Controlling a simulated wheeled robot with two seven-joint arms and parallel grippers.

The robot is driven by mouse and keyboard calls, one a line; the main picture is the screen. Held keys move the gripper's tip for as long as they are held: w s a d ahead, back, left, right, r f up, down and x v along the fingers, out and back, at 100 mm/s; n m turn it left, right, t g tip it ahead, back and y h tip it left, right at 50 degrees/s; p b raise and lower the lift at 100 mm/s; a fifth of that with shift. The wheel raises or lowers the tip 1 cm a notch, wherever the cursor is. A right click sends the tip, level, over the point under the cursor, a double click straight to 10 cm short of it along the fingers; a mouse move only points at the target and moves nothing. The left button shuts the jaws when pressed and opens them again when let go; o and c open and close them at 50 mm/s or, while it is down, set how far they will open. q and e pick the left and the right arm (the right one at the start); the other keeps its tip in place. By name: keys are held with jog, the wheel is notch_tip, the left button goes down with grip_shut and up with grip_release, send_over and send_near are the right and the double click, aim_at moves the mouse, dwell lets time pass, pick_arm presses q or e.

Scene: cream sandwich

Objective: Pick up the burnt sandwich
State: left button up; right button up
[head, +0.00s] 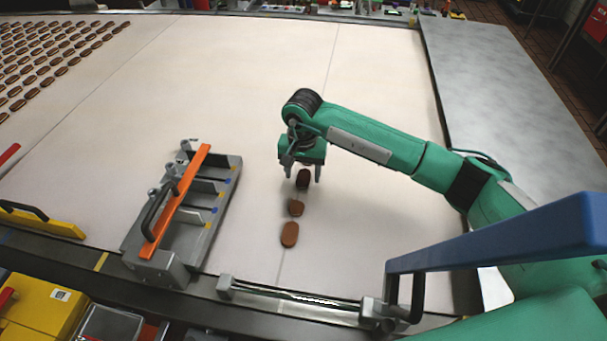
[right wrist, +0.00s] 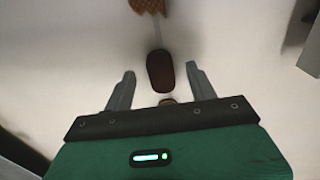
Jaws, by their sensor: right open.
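The burnt sandwich (head: 303,180) is the darkest of three oval sandwiches lying in a rough line on the pale belt. My right gripper (head: 302,174) is over it, jaws open and pointing down, with a finger on each side. In the right wrist view, a dark brown sandwich (right wrist: 160,72) lies between the open fingertips, with pale belt visible on both sides. A lighter brown sandwich (head: 296,208) and a larger reddish-brown one (head: 290,234) lie nearer the front. My left gripper is not in view.
A grey rack with an orange bar (head: 178,203) stands to the left of the sandwiches. Many sandwiches (head: 45,60) lie in rows at the far left. A grey metal surface (head: 510,90) borders the belt on the right. The belt's middle is clear.

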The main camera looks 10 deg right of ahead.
jog(key=shift+f, duration=0.85)
jog(key=shift+c, duration=0.3)
jog(key=c, duration=1)
jog(key=shift+r, duration=0.2)
